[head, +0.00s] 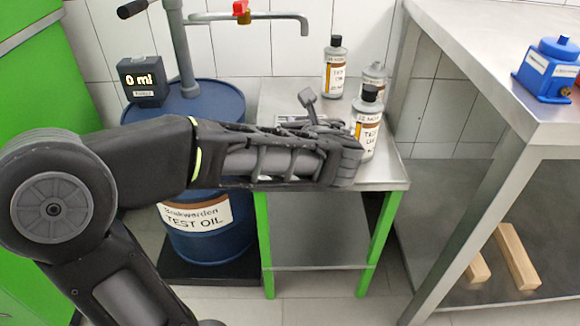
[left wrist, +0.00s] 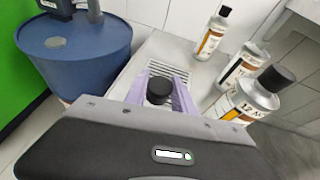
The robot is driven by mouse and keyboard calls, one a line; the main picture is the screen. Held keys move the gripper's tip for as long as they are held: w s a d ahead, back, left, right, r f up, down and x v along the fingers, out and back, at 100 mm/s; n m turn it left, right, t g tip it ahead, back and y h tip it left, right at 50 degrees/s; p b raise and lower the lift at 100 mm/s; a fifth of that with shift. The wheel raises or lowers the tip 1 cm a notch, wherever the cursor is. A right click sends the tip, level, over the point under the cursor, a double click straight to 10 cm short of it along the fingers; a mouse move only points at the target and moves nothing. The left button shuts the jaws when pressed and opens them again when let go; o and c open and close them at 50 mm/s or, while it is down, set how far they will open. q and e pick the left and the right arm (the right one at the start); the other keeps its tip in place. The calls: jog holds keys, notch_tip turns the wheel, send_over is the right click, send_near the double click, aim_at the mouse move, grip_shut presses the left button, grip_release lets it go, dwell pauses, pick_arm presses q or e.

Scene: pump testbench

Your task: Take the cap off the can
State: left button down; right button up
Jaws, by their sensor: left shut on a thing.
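My left gripper (left wrist: 162,80), with pale lilac fingers, is shut on a black round cap (left wrist: 158,91) in the left wrist view. Nothing of a can shows under the cap there. In the head view my left forearm and hand (head: 335,160) reach across the front of the small steel table, and the fingers and cap cannot be made out. A can with a bare silvery top (head: 375,72) stands behind a black-capped can (head: 368,122); it also shows in the left wrist view (left wrist: 240,67). Another black-capped can (head: 335,68) stands farther back. My right gripper is not in view.
The small steel table (head: 393,172) has a slotted grate (left wrist: 178,73). A blue oil drum (head: 203,238) with a pump and a "0 ml" display (head: 143,80) stands left. A higher bench (head: 470,50) with a blue device (head: 552,72) is at right.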

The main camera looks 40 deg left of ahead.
pick_arm(q)
jog(key=shift+s+a+f, duration=0.15)
jog(key=shift+a+f, duration=0.1)
jog(key=shift+a, duration=0.35)
jog(key=shift+a+r, duration=0.1)
jog(key=shift+r, duration=0.1)
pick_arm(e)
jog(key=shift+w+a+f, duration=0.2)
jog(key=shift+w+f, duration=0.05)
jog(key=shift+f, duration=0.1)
pick_arm(q)
notch_tip(320, 180, down, 5)
jog(key=shift+f+b, duration=0.1)
jog(key=shift+b, duration=1.15)
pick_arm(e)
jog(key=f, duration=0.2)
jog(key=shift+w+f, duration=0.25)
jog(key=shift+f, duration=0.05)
pick_arm(q)
jog(key=shift+f+b, duration=1.3)
jog(key=shift+f, duration=1.15)
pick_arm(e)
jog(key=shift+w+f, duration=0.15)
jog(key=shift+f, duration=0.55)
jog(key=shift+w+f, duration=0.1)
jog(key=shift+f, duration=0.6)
pick_arm(q)
jog(key=shift+f, duration=0.1)
